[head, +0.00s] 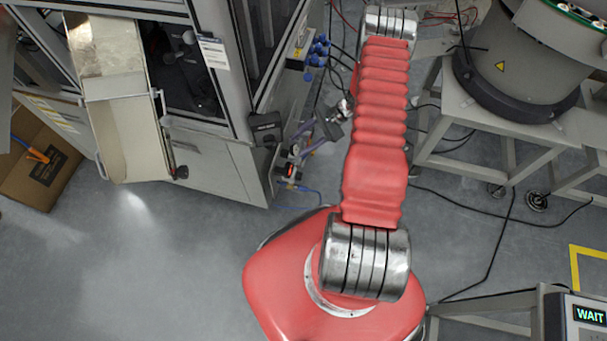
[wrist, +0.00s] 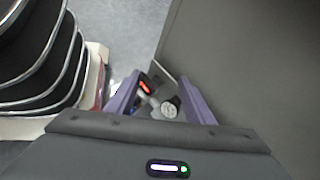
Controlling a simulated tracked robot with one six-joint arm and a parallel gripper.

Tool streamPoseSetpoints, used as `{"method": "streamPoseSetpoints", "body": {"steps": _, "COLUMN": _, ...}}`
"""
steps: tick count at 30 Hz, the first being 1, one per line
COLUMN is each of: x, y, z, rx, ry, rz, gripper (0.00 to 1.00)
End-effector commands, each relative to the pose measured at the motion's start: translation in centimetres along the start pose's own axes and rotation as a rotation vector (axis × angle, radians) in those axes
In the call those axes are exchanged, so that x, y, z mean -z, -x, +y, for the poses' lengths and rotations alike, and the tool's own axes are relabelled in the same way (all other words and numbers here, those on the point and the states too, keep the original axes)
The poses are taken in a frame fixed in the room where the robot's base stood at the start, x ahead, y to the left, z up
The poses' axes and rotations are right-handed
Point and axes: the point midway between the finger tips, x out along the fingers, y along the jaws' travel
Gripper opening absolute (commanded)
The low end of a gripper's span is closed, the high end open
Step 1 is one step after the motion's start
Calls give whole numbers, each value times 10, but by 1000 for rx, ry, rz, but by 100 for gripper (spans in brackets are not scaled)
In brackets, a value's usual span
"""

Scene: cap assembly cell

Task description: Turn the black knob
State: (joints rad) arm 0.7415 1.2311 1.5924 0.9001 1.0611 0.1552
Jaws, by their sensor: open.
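My gripper (head: 303,138) is at the side of the grey machine cabinet, with its purple fingers pointing left, near a small valve unit (head: 291,171) with a red light. In the wrist view my gripper (wrist: 159,78) is open, its purple fingers spread apart with nothing held between them. Beyond and between the fingers are a red-lit part (wrist: 146,81) and a round grey fitting (wrist: 170,107). Dark parts show around them, but I cannot clearly tell which is the black knob. The fingers and gripper body hide some of this area.
The grey cabinet (head: 215,165) stands left of my gripper, with blue fittings (head: 319,49) on its side. A metal chute (head: 125,110) is further left. A bowl feeder (head: 520,65) stands upper right. Cables cross the floor; the lower-left floor is clear.

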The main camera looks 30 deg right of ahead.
Motion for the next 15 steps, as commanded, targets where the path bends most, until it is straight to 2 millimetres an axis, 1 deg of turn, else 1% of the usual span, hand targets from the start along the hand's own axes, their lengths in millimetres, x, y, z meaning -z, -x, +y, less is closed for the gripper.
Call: {"method": "streamPoseSetpoints", "body": {"steps": 15, "x": 6, "y": 2, "z": 15, "rx": -37, "ry": 670, "rz": 147, "gripper": 48}}
